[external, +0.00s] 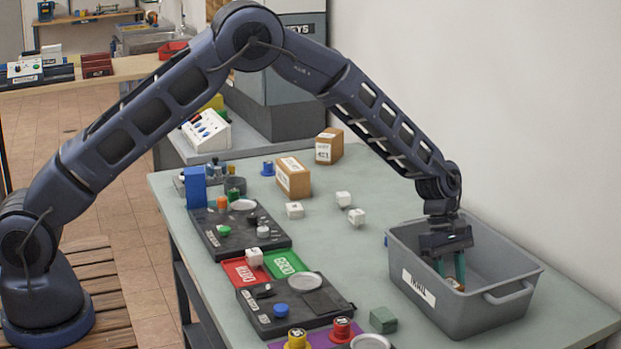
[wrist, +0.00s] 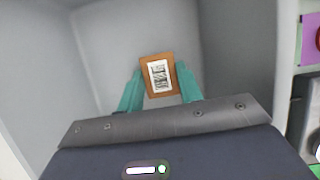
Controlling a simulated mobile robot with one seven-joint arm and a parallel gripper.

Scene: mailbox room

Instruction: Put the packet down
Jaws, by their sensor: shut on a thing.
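My gripper (external: 452,272) reaches down into the grey bin (external: 420,291) labelled MAIL at the right of the table. Its teal fingers are shut on a small brown packet (external: 455,284) with a white label. In the wrist view the packet (wrist: 158,76) sits between the two fingertips of my gripper (wrist: 159,84), label facing the camera. The grey walls of the bin (wrist: 105,45) surround it there. I cannot tell whether the packet touches the bin floor.
On the table (external: 345,235) stand two brown boxes (external: 293,177), several white cubes (external: 356,216) and dark trays (external: 240,232). A green block (external: 383,319) and a red spool (external: 342,329) are near the bin's left side. A wall rises behind the bin.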

